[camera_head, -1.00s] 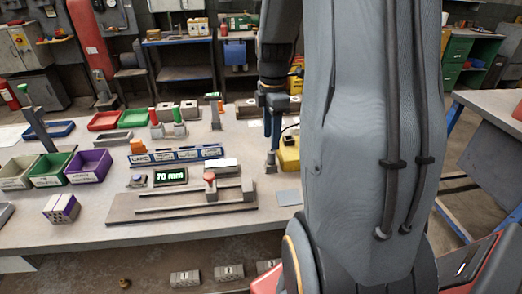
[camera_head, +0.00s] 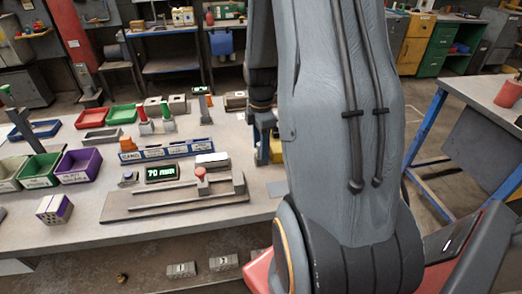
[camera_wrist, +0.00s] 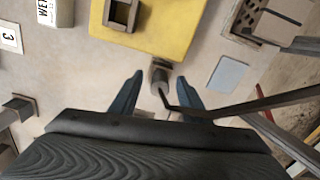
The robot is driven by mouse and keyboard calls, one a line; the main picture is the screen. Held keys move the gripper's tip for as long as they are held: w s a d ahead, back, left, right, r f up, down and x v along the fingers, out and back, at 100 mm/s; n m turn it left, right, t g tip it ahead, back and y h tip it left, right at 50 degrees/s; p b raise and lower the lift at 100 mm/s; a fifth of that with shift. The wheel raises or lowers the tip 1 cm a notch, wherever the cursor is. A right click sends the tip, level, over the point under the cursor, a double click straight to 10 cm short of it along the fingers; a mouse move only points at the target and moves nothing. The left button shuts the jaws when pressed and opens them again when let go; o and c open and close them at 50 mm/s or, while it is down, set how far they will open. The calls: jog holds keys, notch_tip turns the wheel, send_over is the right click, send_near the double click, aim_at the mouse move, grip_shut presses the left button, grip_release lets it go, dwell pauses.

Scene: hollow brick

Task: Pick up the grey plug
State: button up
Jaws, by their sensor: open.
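A small grey cylinder, which looks like the grey plug (camera_wrist: 160,72), stands beside the edge of a yellow block (camera_wrist: 172,36) in the wrist view. My gripper (camera_wrist: 157,84) is open, with one blue finger on each side of the cylinder and visible gaps to it. I cannot tell how far the fingertips are above it. In the head view my gripper (camera_head: 263,150) points down at the table's right part, by the yellow block (camera_head: 276,152). The plug cannot be made out there, and my arm covers much of that area.
A dark bent rod (camera_wrist: 225,106) crosses the wrist view just below the plug. A flat grey pad (camera_wrist: 228,75) lies to its right. In the head view, a rail fixture (camera_head: 180,200) and a 70 mm display (camera_head: 161,173) stand left of my gripper. Bins (camera_head: 79,163) are farther left.

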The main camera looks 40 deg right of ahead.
grip_shut()
